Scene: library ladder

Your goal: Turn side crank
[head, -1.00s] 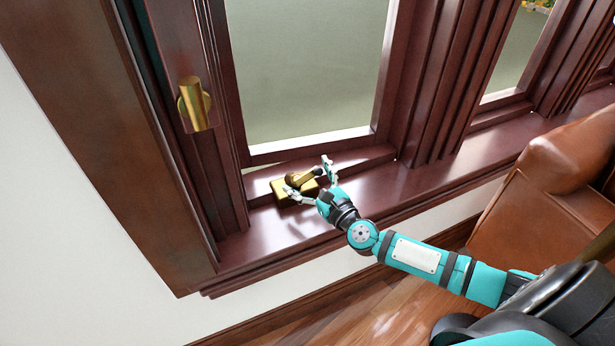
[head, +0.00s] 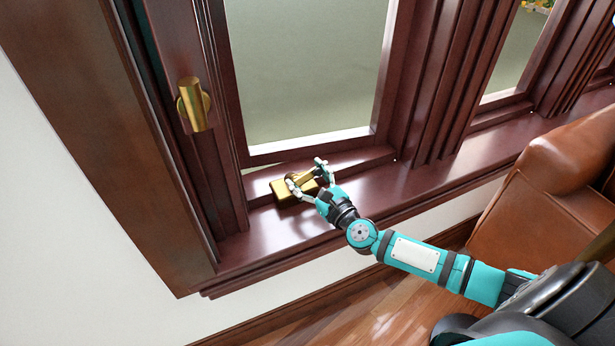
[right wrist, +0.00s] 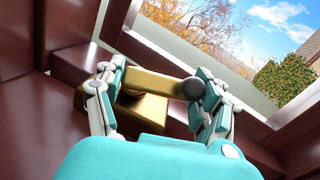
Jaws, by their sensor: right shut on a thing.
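The brass side crank (head: 297,183) sits on the window sill at the lower left of the window frame. It has a block-shaped base, and its arm with a dark round knob (right wrist: 193,88) shows in the right wrist view. My right gripper (head: 305,174) reaches in from the lower right and is shut on the crank. In the right wrist view its two fingers (right wrist: 150,88) stand on either side of the crank arm (right wrist: 150,82), one near the knob end. The fingers hide part of the crank. My left gripper is not in view.
A brass window handle (head: 194,104) is mounted on the dark wooden frame to the left, above the crank. The wooden sill (head: 390,190) runs to the right, mostly bare. A brown leather chair (head: 560,190) stands at the right. A white wall (head: 90,240) lies below the sill.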

